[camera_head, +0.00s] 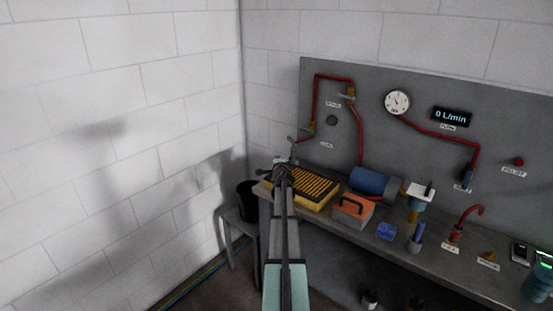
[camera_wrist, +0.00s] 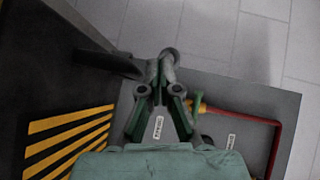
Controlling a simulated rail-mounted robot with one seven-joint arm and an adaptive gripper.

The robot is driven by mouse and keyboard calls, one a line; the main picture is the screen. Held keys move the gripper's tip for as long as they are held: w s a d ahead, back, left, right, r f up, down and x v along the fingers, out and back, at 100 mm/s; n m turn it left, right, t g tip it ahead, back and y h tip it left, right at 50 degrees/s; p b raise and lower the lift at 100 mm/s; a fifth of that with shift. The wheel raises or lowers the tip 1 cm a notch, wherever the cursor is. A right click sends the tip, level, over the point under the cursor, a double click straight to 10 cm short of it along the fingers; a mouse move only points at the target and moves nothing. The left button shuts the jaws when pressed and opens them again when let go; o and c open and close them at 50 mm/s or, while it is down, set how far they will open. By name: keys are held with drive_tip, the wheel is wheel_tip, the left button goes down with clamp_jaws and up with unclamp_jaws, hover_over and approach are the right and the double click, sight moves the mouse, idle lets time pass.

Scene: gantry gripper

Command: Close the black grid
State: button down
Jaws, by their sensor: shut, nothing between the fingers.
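The black grid (camera_head: 312,183) lies over a yellow box at the left end of the bench, with yellow showing between its bars. It also shows in the wrist view (camera_wrist: 70,140) at the lower left, cut off by the frame. I cannot tell whether it sits fully flat. My gripper (camera_head: 283,168) is at the grid's back left corner in the head view and hides part of it. In the wrist view my gripper (camera_wrist: 166,58) has its fingertips together and empty, beyond the grid's bars. A dark elongated shape lies left of the fingertips; I cannot tell what it is.
Right of the grid on the bench (camera_head: 455,284) are an orange toolbox (camera_head: 353,212), a blue cylinder (camera_head: 371,181) and several small items. A grey panel (camera_head: 430,165) with red pipes and a gauge (camera_head: 397,102) stands behind. A dark bucket (camera_head: 247,193) is on the left.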

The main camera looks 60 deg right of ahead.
drive_tip(key=shift+f, duration=0.3)
drive_tip(key=shift+r, duration=0.15)
idle(0.3)
drive_tip(key=s+a+r+p, duration=0.1)
drive_tip(key=a+r+p, duration=0.5)
drive_tip(key=r, duration=0.4)
drive_tip(key=shift+s+a+r, duration=0.2)
drive_tip(key=shift+a, duration=0.5)
